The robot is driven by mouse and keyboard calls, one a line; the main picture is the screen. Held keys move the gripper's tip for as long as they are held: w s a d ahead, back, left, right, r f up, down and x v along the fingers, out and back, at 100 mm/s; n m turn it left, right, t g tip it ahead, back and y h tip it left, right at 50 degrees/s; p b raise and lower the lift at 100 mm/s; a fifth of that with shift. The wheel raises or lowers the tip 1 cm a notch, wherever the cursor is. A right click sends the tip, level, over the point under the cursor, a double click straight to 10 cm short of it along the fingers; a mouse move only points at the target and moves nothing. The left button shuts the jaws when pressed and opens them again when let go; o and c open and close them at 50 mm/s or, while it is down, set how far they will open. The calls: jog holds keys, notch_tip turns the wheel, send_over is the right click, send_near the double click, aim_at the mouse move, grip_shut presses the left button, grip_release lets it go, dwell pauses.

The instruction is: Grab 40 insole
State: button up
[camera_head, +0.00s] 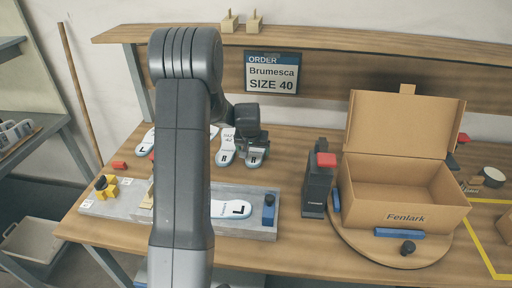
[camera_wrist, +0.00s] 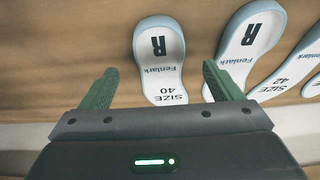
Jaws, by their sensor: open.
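An insole marked R, Fenlark, SIZE 40 (camera_wrist: 160,50) lies on the wooden surface in the wrist view, white with a pale blue edge. My gripper (camera_wrist: 160,74) is open, its two green fingers apart on either side of the insole's SIZE 40 end. A SIZE 42 insole (camera_wrist: 295,72) lies farther right. In the head view, my gripper (camera_head: 250,146) is over the insoles at the back of the bench, its fingers hidden.
A sign (camera_head: 271,73) reads ORDER Brumesca SIZE 40. An L insole (camera_head: 232,209) lies on a grey fixture (camera_head: 262,232) in front. An open Fenlark box (camera_head: 405,205) and a black device with a red top (camera_head: 318,185) stand right. My arm hides part of the bench.

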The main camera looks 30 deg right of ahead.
aim_at(254, 158)
jog(key=shift+p+x, duration=0.5)
jog(key=shift+x, duration=1.55)
jog(key=c, duration=1.1)
